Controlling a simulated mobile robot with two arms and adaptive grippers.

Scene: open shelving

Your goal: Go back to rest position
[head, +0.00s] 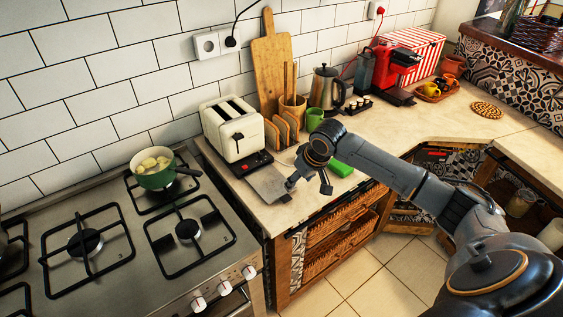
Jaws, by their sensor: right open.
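My right arm reaches in from the right, over the counter (440,125). Its gripper (308,186) is open, with its fingers pointing down and apart near the counter's front edge. I see nothing held between the fingers. A flat metal piece (266,184) lies just left of the fingers; whether they touch it I cannot tell. A green block (341,168) like a sponge lies just right of the gripper. My left gripper is not in view.
A cream toaster (233,130), toast rack (283,132), green mug (314,118), kettle (326,88) and red coffee machine (393,68) stand behind. A green pot (153,176) sits on the stove (120,250) at left. Wicker drawers (335,235) and open floor (385,290) lie below.

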